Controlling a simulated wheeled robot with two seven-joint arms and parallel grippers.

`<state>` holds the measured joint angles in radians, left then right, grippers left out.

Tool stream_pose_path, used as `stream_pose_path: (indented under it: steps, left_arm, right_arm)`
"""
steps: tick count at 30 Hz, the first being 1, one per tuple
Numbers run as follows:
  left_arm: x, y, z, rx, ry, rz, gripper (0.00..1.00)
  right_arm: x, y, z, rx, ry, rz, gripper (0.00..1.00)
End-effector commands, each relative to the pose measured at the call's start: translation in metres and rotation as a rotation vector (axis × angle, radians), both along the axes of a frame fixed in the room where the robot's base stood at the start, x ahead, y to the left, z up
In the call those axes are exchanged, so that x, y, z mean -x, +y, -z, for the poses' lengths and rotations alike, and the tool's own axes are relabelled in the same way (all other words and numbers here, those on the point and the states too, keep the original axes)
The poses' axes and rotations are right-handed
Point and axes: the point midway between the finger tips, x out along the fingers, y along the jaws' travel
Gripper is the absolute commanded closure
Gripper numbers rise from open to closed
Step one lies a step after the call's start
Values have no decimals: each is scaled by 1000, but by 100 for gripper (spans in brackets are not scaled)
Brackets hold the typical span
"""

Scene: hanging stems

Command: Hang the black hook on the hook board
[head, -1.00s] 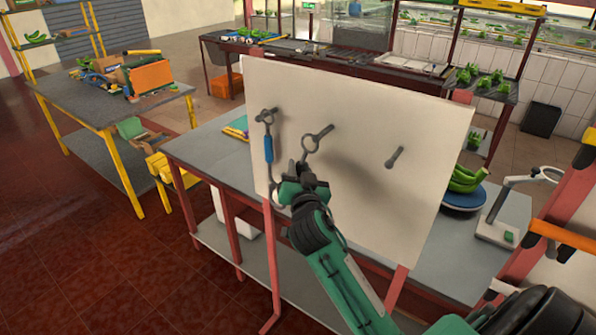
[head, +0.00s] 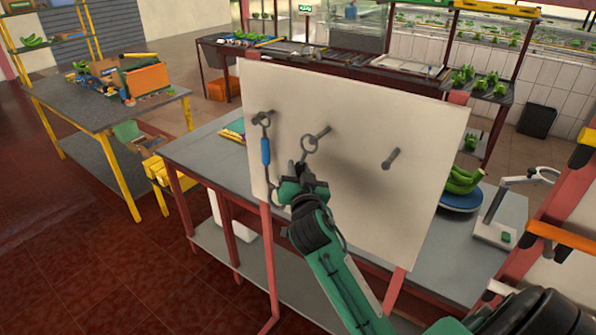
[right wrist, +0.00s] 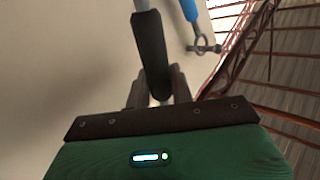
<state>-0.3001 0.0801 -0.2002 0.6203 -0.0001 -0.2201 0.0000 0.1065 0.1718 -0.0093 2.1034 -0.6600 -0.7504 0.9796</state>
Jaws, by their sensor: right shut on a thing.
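The white hook board (head: 350,97) stands upright with several pegs. The black hook's grey ring (head: 310,143) is at the tip of the middle peg (head: 322,132); I cannot tell if it is around the peg or only in front of it. My right gripper (head: 302,180) is shut on the hook below the ring and hides much of it. In the right wrist view the black grip of the hook (right wrist: 151,55) rises from between my fingers (right wrist: 157,92). My left gripper is out of view.
A blue hook (head: 265,150) hangs on the left peg, close to my right gripper. The right peg (head: 391,158) is bare. Behind the board, bananas (head: 462,181) lie on a scale on the grey table (head: 195,150).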

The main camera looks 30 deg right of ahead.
Motion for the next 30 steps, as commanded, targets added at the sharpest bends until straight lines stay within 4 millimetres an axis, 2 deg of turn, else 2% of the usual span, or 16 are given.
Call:
stream_pose_path:
  steps: [30]
  left_arm:
    - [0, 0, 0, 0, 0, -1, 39]
  right_arm:
    - [-4, -9, -1, 1, -1, -1, 100]
